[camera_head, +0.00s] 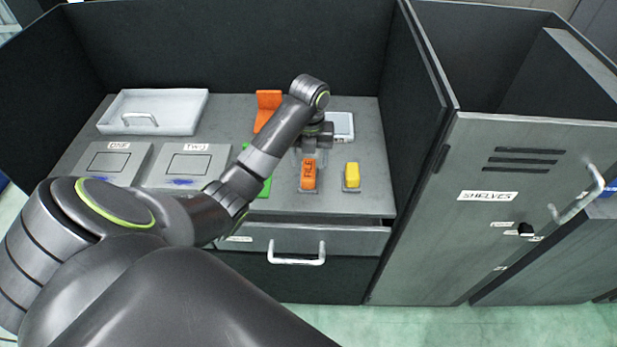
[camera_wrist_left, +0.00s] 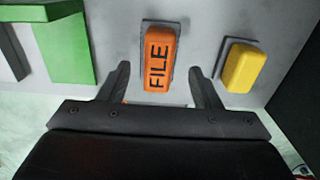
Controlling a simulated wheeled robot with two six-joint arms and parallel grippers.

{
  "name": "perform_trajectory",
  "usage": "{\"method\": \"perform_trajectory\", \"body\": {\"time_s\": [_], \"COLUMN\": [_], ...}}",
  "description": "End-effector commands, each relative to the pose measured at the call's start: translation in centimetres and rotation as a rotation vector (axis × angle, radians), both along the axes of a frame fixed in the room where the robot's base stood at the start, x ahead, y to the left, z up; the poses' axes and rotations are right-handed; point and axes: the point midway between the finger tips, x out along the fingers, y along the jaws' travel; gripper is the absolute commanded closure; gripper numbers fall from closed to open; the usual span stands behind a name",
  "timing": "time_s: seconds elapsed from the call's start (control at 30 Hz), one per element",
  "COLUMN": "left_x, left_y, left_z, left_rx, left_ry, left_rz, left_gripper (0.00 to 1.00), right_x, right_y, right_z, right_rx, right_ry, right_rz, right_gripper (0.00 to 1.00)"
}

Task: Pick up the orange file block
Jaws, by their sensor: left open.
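The orange file block (camera_head: 308,174) stands on a small grey pad on the desk top, with FILE written on it in black. It also shows in the left wrist view (camera_wrist_left: 158,60), ahead of and between my fingers. My left gripper (camera_head: 311,152) is above and just behind the block in the head view. In the left wrist view my left gripper (camera_wrist_left: 160,85) is open, its two dark fingers apart on either side of the block's near end. I cannot tell whether they touch it. My right gripper is not in view.
A yellow block (camera_head: 352,175) sits on its own pad just right. A green object (camera_wrist_left: 64,45) is to the left, an orange holder (camera_head: 267,108) behind. A white tray (camera_head: 153,112) is at the back left. A dark partition (camera_head: 415,110) bounds the right; a drawer (camera_head: 310,240) is below.

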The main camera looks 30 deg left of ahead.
Motion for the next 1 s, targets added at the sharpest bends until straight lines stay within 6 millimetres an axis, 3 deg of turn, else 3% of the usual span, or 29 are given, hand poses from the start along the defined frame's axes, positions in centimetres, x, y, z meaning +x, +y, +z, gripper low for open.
{"method": "perform_trajectory", "body": {"time_s": [0.03,0.23,0.5,0.9,1.0], "left_x": [-0.2,-0.5,-0.5,-0.5,-0.4], "left_y": [0.0,-0.1,0.0,0.0,0.0], "left_z": [-1.1,-3.7,-4.2,-4.2,-4.2], "left_rx": [-0.001,-0.002,0.001,0.001,0.001], "left_ry": [0.001,0.003,-0.001,0.001,-0.001], "left_rz": [0.0,0.001,0.0,0.0,0.0], "left_gripper": [0.42,0.42,0.42,0.94,0.94], "right_x": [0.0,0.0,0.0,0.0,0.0], "right_y": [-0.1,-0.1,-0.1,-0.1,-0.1], "right_z": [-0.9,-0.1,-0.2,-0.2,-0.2], "right_rx": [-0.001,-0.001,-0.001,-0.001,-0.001], "right_ry": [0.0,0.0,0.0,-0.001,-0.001], "right_rz": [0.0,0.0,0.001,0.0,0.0], "right_gripper": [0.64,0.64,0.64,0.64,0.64]}}
